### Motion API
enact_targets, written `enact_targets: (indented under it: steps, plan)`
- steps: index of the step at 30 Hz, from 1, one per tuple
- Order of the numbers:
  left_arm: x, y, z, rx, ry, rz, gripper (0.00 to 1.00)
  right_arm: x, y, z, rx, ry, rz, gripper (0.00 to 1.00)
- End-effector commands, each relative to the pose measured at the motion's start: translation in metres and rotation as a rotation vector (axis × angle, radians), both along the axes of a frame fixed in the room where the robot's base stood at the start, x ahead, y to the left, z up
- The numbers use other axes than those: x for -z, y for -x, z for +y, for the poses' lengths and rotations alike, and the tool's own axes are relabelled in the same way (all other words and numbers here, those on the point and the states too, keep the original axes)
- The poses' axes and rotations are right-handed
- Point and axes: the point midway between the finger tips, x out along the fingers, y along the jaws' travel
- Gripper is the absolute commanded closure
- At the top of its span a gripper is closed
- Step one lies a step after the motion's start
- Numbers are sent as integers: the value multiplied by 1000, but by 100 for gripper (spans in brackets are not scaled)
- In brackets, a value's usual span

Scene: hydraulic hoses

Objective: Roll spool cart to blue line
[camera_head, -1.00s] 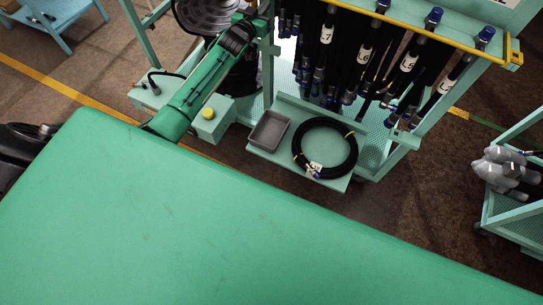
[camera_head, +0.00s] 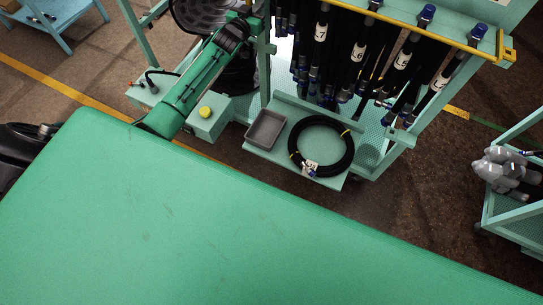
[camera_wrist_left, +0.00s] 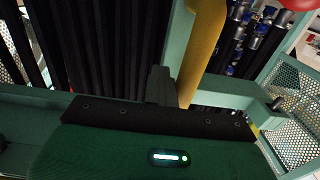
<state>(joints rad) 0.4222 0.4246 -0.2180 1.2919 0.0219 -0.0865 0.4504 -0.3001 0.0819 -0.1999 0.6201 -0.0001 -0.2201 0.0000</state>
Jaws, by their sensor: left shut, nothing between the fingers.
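A teal wheeled cart (camera_head: 425,101) with a yellow top rail (camera_head: 440,36) stands ahead of me. A dark reel (camera_head: 203,14), which looks like a spool, is at its left end, cut by the top edge. My left gripper (camera_head: 246,12) is at the top of the green arm, by the cart's left post. In the left wrist view its dark fingers (camera_wrist_left: 162,84) are together, beside a yellow bar (camera_wrist_left: 200,50). Contact with the bar is unclear. No blue line shows. My right gripper is out of view.
Several numbered black hoses (camera_head: 357,60) hang on the cart. Its low shelf holds a grey tray (camera_head: 266,130) and a coiled hose (camera_head: 321,147). Another teal cart (camera_head: 510,213) stands right. Brown floor between is clear.

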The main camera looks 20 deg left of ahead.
Motion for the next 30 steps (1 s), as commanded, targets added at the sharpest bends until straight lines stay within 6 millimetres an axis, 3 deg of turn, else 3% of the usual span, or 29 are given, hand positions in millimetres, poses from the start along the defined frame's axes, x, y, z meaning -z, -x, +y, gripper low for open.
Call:
enact_targets:
  steps: [14, 30]
  plan:
    - [0, 0, -3, 3, 1, -1, 100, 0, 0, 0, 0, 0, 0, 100]
    - [0, 1, -23, 4, 1, -1, 100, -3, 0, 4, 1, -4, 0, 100]
